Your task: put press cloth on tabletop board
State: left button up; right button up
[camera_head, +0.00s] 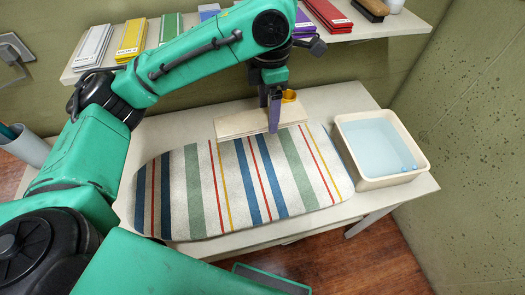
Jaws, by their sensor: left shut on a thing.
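The tabletop board (233,205) has a striped cover in white, blue, green, red and yellow and lies across the table. My right gripper is not in view.
A cream basin of water (347,150) stands right of the board. A small yellow object (289,96) is behind my gripper. A wall shelf (375,28) with coloured folded stacks runs above the back.

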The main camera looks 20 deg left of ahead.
pick_arm(q)
send_near(267, 168)
notch_tip(267, 168, down, 6)
jog(key=shift+s+f, duration=0.15)
jog(key=shift+f, duration=0.15)
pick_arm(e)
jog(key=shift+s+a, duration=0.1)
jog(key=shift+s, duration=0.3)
pick_arm(q)
jog(key=o, duration=1.4)
notch_tip(267, 168, up, 12)
jog(key=shift+r+b, duration=0.1)
jog(key=shift+b, duration=0.6)
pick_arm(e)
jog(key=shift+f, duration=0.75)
